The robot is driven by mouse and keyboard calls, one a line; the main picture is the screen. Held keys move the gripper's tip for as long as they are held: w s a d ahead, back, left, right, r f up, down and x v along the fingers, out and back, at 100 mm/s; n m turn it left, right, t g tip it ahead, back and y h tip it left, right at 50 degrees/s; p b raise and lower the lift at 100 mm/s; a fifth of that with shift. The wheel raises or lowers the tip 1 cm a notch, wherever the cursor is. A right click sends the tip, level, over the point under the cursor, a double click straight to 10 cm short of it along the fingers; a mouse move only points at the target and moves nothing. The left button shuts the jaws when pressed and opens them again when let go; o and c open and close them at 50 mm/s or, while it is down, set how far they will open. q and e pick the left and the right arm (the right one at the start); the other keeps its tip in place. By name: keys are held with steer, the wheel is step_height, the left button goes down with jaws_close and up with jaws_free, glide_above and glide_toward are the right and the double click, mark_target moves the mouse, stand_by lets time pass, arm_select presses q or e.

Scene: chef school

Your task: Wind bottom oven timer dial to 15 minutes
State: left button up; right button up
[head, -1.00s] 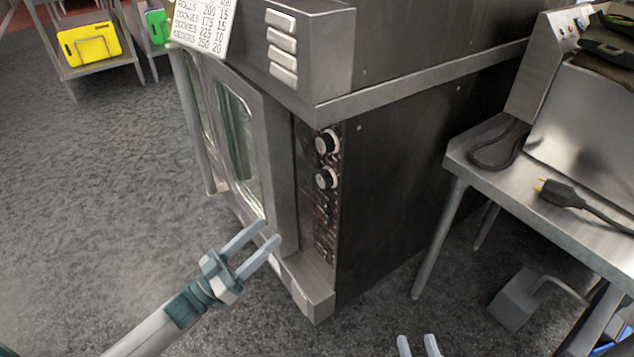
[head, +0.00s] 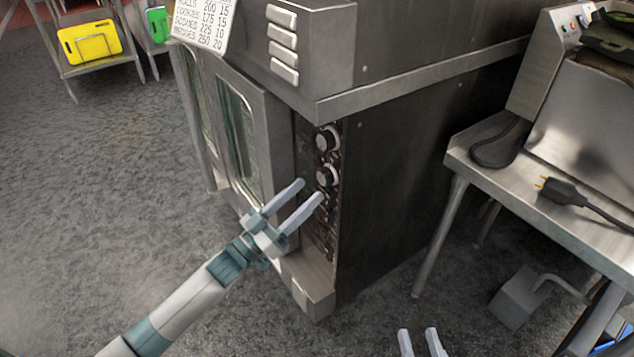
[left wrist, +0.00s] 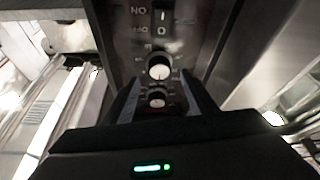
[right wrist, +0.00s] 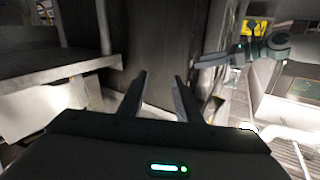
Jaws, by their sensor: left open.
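The oven's control strip has two round black-and-silver dials, an upper one (head: 326,139) and a lower one (head: 326,176). My left gripper (head: 310,190) is open, its fingertips just below and left of the lower dial in the head view. I see no clear contact, and the dial markings are too small to read. My right gripper (head: 419,335) is open and empty, low at the bottom edge.
The steel oven (head: 245,80) has glass doors left of the controls. An I/O switch (left wrist: 162,20) sits beside the dials. A steel table (head: 480,165) with a black plug (head: 565,192) stands at the right. A paper chart (head: 202,20) hangs on the oven. Floor at left is clear.

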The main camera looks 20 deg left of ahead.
mark_target(321, 178)
arm_select(q)
steer(key=shift+x, duration=2.45)
arm_select(e)
steer(key=shift+s+a+r+t, duration=0.15)
steer(key=shift+r+t, duration=0.15)
steer(key=shift+r, duration=0.15)
arm_select(q)
steer(key=c, duration=1.1)
